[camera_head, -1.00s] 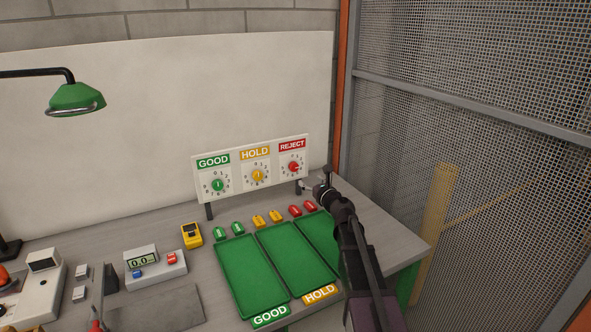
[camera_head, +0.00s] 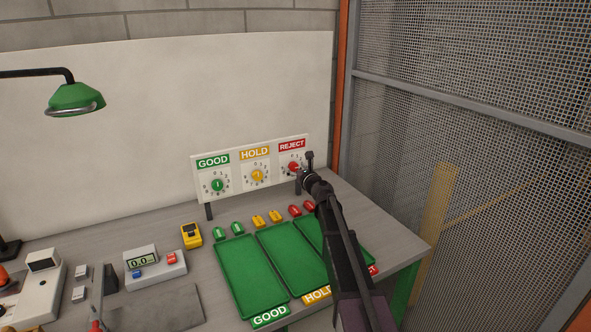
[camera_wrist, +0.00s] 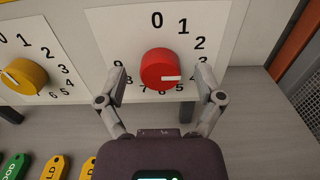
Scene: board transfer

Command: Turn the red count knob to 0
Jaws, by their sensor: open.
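The red count knob (camera_wrist: 160,70) sits on the white dial panel (camera_wrist: 205,18), under the REJECT label (camera_head: 291,145). The numbers at the right are partly hidden by a finger. My gripper (camera_wrist: 160,87) is open, with one finger on each side of the knob; I cannot tell whether either touches it. In the head view my gripper (camera_head: 304,170) is at the panel's right end and partly covers the red knob (camera_head: 293,167).
The yellow knob (camera_head: 257,175) and green knob (camera_head: 217,184) are left of the red one. Colored tags lie below the panel, above green trays (camera_head: 250,275). A mesh fence (camera_head: 470,120) stands at the right.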

